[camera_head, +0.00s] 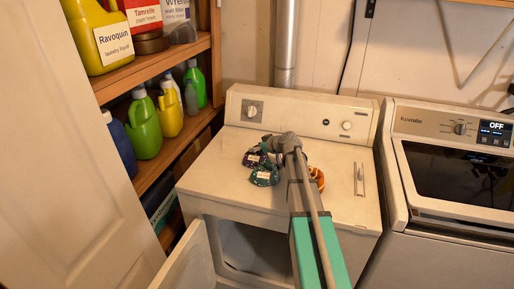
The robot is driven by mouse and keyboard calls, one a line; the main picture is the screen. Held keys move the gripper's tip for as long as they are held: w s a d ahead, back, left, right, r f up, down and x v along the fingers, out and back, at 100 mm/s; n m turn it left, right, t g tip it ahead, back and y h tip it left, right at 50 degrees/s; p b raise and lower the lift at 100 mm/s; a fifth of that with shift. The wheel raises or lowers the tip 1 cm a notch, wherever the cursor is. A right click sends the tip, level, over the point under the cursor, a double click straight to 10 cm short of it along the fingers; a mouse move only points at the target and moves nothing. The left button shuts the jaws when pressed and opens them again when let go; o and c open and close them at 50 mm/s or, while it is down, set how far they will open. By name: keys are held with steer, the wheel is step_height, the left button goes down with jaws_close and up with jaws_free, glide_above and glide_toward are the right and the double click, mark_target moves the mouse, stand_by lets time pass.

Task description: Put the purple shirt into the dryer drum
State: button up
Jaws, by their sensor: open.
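The dryer (340,205) is the white machine in the middle, with several small folded cloth items on its top. A dark purple cloth with a pale label (251,158), probably the purple shirt, lies left of my wrist. A teal patterned cloth (265,177) lies just in front of it. My gripper (268,146) is open above the dryer top, close to the purple and teal cloths; its fingertips are small and partly hidden. I cannot tell whether it touches either cloth. The dryer door (189,262) hangs open at lower left. The drum opening (250,248) shows below the top, partly behind my arm.
An orange cloth (318,179) lies right of my arm, partly hidden. A thin metal object (359,179) lies farther right. A washer (445,190) stands right of the dryer. Shelves (165,65) with bottles and a white door (65,160) bound the left side.

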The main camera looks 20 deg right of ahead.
steer(key=shift+r, duration=0.15)
steer(key=shift+s+d+r+p, duration=0.1)
steer(key=shift+s+r+p, duration=0.05)
steer(key=shift+s+p, duration=0.15)
steer(key=p+v, duration=0.5)
steer(key=v, duration=0.6)
steer(key=shift+s, duration=0.15)
stand_by(0.3)
